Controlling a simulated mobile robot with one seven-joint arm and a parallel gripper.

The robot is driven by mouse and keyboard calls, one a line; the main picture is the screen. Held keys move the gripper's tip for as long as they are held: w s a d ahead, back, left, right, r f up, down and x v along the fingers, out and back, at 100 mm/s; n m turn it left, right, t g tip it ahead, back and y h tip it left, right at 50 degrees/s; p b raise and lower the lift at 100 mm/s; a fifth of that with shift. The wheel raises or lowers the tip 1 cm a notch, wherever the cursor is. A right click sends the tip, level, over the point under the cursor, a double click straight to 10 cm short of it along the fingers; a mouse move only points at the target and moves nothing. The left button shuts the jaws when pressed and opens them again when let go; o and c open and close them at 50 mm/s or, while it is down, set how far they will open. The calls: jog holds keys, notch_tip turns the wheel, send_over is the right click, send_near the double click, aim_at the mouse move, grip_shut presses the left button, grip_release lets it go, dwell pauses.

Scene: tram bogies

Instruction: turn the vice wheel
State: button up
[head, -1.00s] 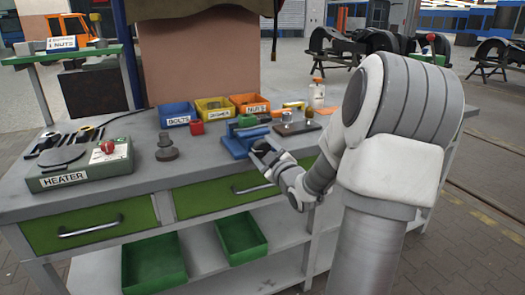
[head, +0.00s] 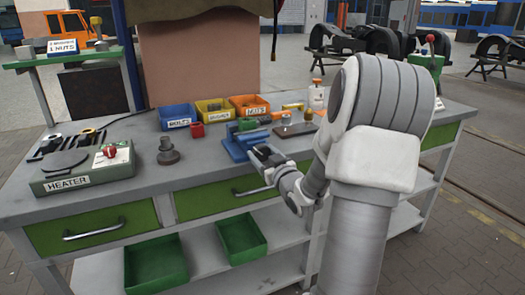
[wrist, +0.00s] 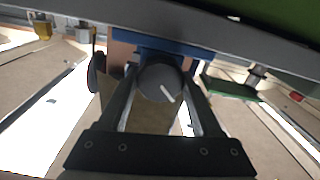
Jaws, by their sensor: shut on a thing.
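The blue vice (head: 238,148) sits at the front edge of the grey bench in the head view. Its wheel (wrist: 155,84) is a dark round disc with a white mark at its lower right in the wrist view. My gripper (wrist: 160,76) has one finger on each side of the wheel and is shut on it. In the head view my gripper (head: 264,157) is at the front of the vice, and it hides the wheel there. The blue vice body (wrist: 160,46) shows behind the wheel in the wrist view.
A blue bin (head: 177,117), a yellow bin (head: 214,111) and an orange bin (head: 249,106) stand behind the vice. A heater (head: 80,170) and a dark stepped part (head: 168,151) are to the left. Green drawers (head: 92,226) lie below the bench top.

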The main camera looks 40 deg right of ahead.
jog(key=m+p, duration=0.1)
jog(key=m, duration=0.3)
jog(key=shift+m+p, duration=0.4)
dwell(0.4)
jog(key=o, duration=1.4)
jog(key=shift+s, duration=0.1)
jog(key=p+v, duration=1.4)
jog(key=v, duration=0.3)
jog(key=shift+s, duration=0.1)
